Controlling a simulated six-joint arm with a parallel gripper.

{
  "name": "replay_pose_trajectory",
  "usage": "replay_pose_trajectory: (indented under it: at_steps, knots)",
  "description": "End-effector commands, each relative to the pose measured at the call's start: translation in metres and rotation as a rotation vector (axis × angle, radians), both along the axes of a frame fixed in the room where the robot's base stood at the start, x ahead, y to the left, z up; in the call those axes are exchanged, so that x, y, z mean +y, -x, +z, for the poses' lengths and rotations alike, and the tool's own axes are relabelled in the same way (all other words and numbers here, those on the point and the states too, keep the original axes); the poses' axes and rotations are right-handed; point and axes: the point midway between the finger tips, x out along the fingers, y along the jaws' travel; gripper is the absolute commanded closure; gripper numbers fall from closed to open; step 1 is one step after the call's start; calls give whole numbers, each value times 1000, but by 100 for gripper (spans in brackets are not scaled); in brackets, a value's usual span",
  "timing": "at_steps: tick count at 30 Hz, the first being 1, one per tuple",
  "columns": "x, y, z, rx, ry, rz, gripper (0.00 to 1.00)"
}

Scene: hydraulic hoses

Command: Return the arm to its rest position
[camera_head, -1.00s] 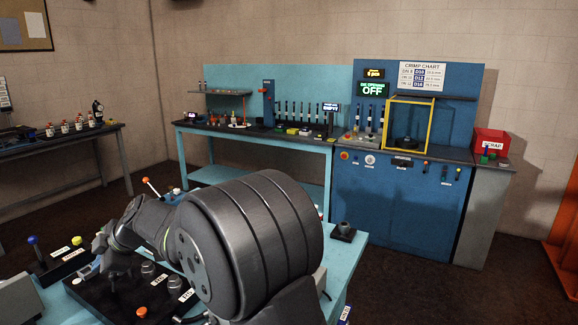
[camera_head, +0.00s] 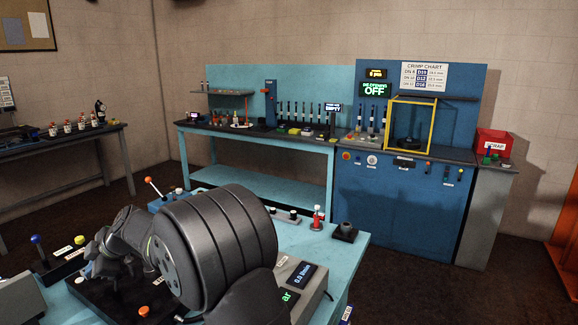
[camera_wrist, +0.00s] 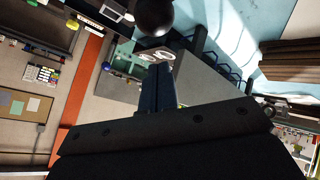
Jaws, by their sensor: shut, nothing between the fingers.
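My gripper (camera_wrist: 160,76) shows in the wrist view as two dark blue-black fingers pressed together, with nothing between them. The dark gripper body fills the lower part of that view. In the head view my arm is folded over the near light-blue bench (camera_head: 338,252), at the lower left. Its large dark grey joint fills the lower middle. My fingers cannot be clearly made out in the head view, and the joint hides part of the bench behind it.
A display box (camera_head: 301,277) stands on the near bench right beside my arm. A blue-knobbed lever (camera_head: 38,247) is at left. The blue crimping station (camera_head: 400,207) stands behind, across open floor.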

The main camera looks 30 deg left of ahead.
Motion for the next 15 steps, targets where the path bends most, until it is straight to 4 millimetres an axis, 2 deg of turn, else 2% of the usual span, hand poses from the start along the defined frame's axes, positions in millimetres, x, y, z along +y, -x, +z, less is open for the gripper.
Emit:
replay_pose_trajectory:
  at_steps: [1, 2, 15]
  knots:
    - [5, 9, 3, -1, -1, 4, 100]
    - [3, 9, 9, -2, -3, 1, 100]
    - [-59, -15, 70, -2, -3, -3, 100]
